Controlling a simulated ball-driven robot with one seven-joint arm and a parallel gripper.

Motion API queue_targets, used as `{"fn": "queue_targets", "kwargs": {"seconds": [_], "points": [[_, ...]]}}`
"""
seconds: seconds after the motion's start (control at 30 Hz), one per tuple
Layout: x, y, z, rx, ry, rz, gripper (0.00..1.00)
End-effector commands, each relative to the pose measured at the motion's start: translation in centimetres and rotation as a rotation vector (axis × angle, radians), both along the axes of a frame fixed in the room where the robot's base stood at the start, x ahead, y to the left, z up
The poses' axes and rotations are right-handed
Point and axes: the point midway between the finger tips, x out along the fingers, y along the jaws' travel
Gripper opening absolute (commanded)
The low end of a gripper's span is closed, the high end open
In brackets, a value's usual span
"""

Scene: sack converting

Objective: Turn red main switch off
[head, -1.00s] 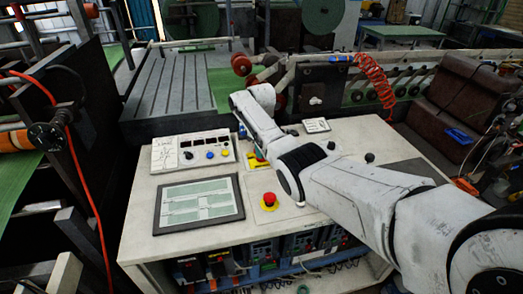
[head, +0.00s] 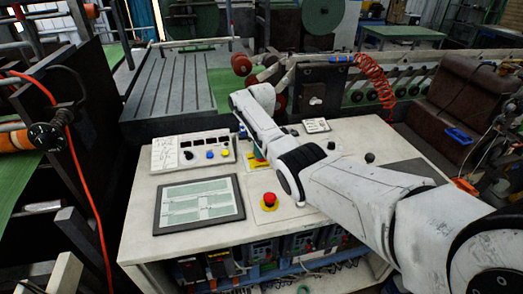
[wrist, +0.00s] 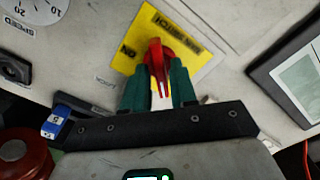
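The red main switch (wrist: 157,56) is a rotary handle on a yellow plate (wrist: 188,38) in the wrist view. The plate carries the word ON to the left of the handle and more lettering on the right. My gripper (wrist: 160,88) has green fingers, one on each side of the red handle. They appear closed against it, with the handle's end between them. In the head view, my arm hides most of the switch. Part of its yellow plate (head: 252,156) shows beside my wrist.
A red emergency button (head: 269,199) stands on the pale console near my arm. A flat screen panel (head: 199,203) lies to the left. A box with coloured buttons (head: 193,150) sits behind the screen. A dial (wrist: 33,8) shows in the wrist view.

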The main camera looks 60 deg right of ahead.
Motion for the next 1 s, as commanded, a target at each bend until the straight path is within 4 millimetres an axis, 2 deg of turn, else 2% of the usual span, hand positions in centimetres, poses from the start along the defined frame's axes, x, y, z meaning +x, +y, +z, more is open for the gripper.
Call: {"fn": "queue_targets", "kwargs": {"seconds": [0.03, 0.1, 0.33, 0.47, 0.9, 1.0], "points": [[0.0, 0.0, -0.1, 0.001, 0.001, -0.001, 0.32], [-0.1, 0.0, -0.1, 0.001, 0.002, -0.001, 0.38], [-0.1, 0.0, -0.1, 0.002, 0.002, -0.002, 0.38], [0.0, 0.0, 0.7, 0.001, 0.0, -0.002, 0.38], [0.0, 0.0, 8.4, 0.0, -0.001, -0.001, 0.38], [0.0, 0.0, 9.5, 0.001, 0.0, -0.001, 0.38]]}}
